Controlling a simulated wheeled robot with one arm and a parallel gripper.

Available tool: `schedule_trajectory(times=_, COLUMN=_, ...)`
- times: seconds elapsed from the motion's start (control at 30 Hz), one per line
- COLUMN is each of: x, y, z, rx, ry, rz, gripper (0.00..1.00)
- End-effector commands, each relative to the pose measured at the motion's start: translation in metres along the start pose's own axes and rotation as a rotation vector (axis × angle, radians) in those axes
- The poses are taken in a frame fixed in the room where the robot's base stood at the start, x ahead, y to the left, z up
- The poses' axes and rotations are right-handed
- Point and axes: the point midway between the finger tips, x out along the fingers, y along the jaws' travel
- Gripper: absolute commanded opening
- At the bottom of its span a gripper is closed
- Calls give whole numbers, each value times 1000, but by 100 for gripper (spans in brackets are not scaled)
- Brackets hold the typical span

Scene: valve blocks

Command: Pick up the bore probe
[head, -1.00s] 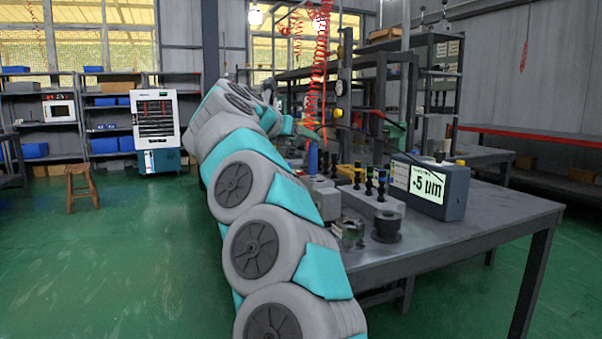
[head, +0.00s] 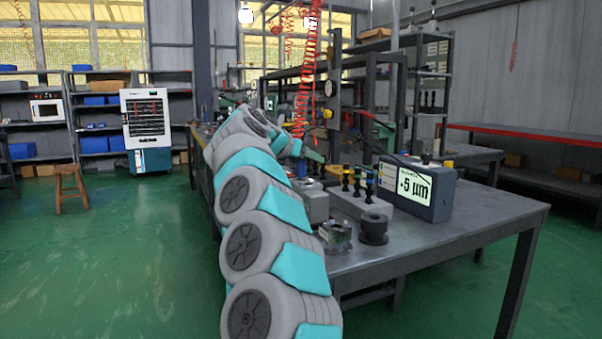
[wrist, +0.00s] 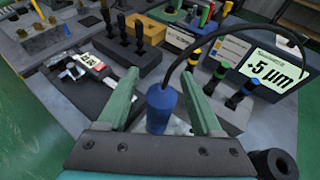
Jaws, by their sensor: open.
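The bore probe appears as a blue cylinder (wrist: 162,108) in the wrist view, with a black cable arching from its top to the right. It stands between the two green fingers of my gripper (wrist: 160,75), which is open, and a gap shows on each side of it. In the head view a small piece of the blue probe (head: 302,168) shows just past the end of my arm. The cable runs toward the gauge display box (wrist: 272,65) reading +5 µm, which also shows in the head view (head: 417,187).
A block with black, coloured-collar plugs (wrist: 222,85) stands close to the right finger. A black ring (wrist: 272,163) is at lower right. The bench's right part (head: 470,215) is clear.

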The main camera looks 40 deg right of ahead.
Motion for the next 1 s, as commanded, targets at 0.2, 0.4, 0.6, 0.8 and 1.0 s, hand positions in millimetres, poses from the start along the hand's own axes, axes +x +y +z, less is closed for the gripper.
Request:
schedule_trajectory(times=0.2, x=0, y=0, z=0, rx=0, ry=0, rz=0, gripper=57)
schedule_trajectory(times=0.4, x=-1, y=0, z=0, rx=0, ry=0, rz=0, gripper=34)
schedule_trajectory(times=0.6, x=-1, y=0, z=0, rx=0, ry=0, rz=0, gripper=12)
schedule_trajectory(times=0.8, x=-1, y=0, z=0, rx=0, ry=0, rz=0, gripper=0)
schedule_trajectory(times=1.0, x=-1, y=0, z=0, rx=0, ry=0, rz=0, gripper=0)
